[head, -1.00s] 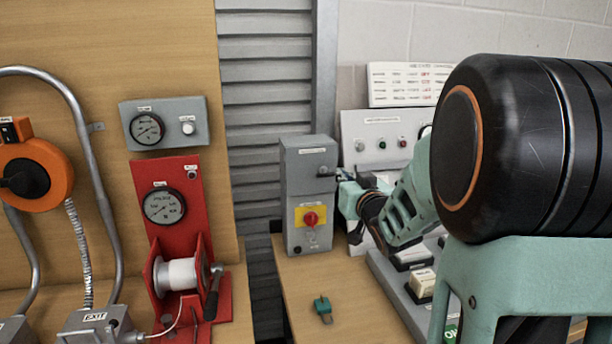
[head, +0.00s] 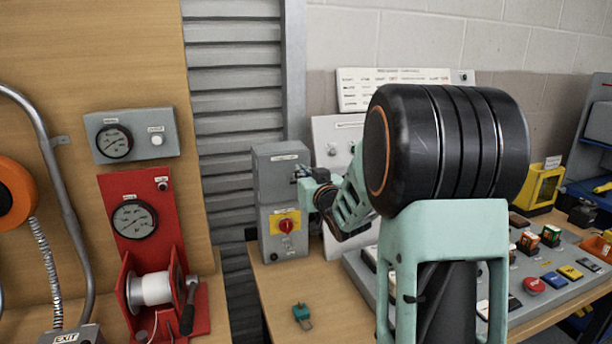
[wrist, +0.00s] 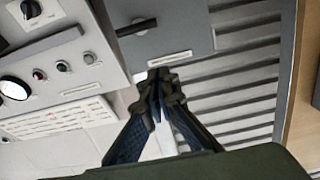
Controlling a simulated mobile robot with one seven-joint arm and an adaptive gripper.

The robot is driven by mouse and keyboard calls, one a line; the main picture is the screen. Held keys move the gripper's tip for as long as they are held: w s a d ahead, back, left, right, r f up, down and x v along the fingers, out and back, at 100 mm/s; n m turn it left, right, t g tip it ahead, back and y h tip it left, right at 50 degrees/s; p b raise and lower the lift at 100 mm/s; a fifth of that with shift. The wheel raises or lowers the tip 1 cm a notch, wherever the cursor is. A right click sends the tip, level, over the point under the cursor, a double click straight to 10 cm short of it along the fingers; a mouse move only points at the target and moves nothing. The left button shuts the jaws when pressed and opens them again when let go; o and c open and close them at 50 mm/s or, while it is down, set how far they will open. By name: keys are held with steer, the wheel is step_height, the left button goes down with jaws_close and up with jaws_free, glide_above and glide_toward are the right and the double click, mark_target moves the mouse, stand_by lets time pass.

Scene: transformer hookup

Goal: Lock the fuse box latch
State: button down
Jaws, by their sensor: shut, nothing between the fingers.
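The fuse box appears to be the grey upright box (head: 264,215) on the wooden bench, with a yellow plate and red knob (head: 286,224) on its front. A small dark latch handle (wrist: 137,27) sticks out from its grey face in the wrist view. My gripper (head: 306,176) is at the upper right of the box front in the head view and partly hides that area. In the wrist view my gripper's fingertips (wrist: 162,74) are together and empty, by the box's labelled edge and apart from the handle. Whether they touch the box I cannot tell.
A small teal piece (head: 302,315) lies on the bench (head: 268,285) in front of the box. A red winch stand (head: 140,205) is to the left. A grey control panel (head: 555,285) with several buttons and a yellow case (head: 541,188) are to the right.

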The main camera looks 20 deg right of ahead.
steer(key=w+f, duration=0.4)
steer(key=shift+w+p, duration=0.4)
steer(key=shift+a+f+n+b, duration=0.2)
steer(key=shift+n+b, duration=0.5)
steer(key=shift+b, duration=0.85)
steer(key=shift+a+f+n+b, duration=0.1)
steer(key=shift+f+n+b, duration=0.2)
steer(key=shift+n+b, duration=0.85)
steer(key=b, duration=0.3)
steer(key=shift+f+n+b, duration=0.15)
steer(key=shift+n+b, duration=0.1)
steer(key=shift+b, duration=0.05)
steer(key=shift+a+f+n+b, duration=0.15)
steer(key=shift+n+b, duration=0.35)
steer(key=shift+b, duration=0.4)
steer(key=shift+f+n+h+b, duration=0.2)
steer(key=shift+n+b, duration=0.85)
steer(key=shift+b, duration=0.8)
steer(key=shift+f+n+h+b, duration=0.15)
steer(key=shift+n+b, duration=0.9)
steer(key=shift+b, duration=0.75)
